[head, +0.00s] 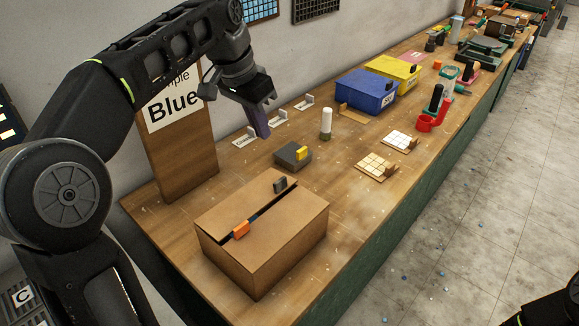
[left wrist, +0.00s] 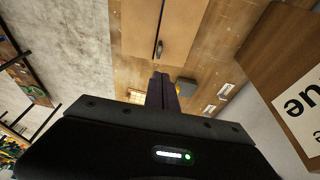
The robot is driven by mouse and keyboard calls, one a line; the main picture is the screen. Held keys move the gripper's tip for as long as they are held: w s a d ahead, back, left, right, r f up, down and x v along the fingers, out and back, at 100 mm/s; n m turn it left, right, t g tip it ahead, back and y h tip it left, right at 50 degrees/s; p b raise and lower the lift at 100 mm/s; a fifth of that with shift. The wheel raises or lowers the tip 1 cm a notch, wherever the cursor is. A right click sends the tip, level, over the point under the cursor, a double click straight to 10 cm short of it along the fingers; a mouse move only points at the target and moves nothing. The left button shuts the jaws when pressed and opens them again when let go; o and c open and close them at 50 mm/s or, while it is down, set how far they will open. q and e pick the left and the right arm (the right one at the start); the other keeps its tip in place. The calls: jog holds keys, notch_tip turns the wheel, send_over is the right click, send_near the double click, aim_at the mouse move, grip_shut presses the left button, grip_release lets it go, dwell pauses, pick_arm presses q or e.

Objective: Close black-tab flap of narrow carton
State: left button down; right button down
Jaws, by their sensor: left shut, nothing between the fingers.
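The brown cardboard carton (head: 262,262) stands on the near part of the workbench. Its two top flaps lie nearly flat, with a narrow dark gap between them. A black tab (head: 280,186) stands at the far end of the gap and an orange tab (head: 241,229) sits near its other end. The carton (left wrist: 178,25) also shows at the top of the left wrist view, with the dark tab (left wrist: 159,48) near its edge. My left gripper (head: 262,134) is shut and empty, above the bench beyond the carton, apart from the tabs. My right gripper is not seen.
A small grey box (head: 290,160) with a yellow tab lies just beyond the carton. A white cylinder (head: 326,121), tile sheets (head: 375,166) and blue bin (head: 366,92) stand farther along. A wooden sign board (head: 180,150) rises at the left. Bare bench lies right of the carton.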

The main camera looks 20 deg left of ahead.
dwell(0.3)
pick_arm(q)
jog(key=b, duration=0.3)
send_over(280, 193)
jog(key=a, duration=0.1)
jog(key=f, duration=1.3)
jog(key=shift+w+f, duration=0.25)
jog(key=shift+f, duration=0.05)
jog(key=shift+s+d+f+b, duration=0.2)
jog(key=shift+d+f+b, duration=0.25)
jog(key=shift+f+b, duration=0.35)
jog(key=shift+r, duration=0.15)
